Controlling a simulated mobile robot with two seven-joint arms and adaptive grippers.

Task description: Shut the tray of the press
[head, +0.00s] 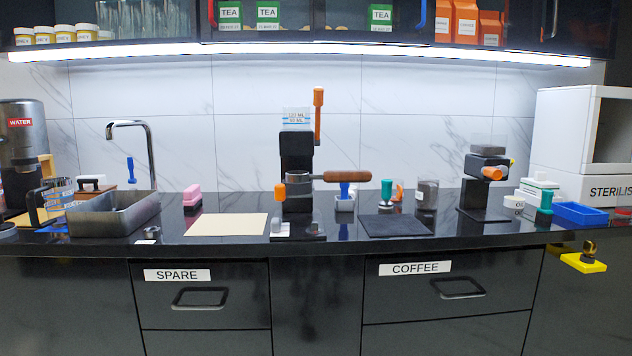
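The press seems to be the black machine (297,155) at the middle of the counter. It has an upright orange lever (318,115), a clear marked tank (296,118) on top and an orange knob (280,192) on its left side. A wooden handle (347,177) sticks out to its right. Its low dark base (303,230) stands near the counter's front edge, with small clear and white parts on it. I cannot tell which part is the tray or how far it is out. Neither of my grippers is in view.
A beige mat (227,224) lies left of the press and a dark mat (394,225) right of it. A metal basin (113,212) stands at left, a grinder-like machine (487,180) at right. A yellow piece (584,263) juts out at the counter's front right. Drawers labelled SPARE (200,297) and COFFEE (460,288) are shut.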

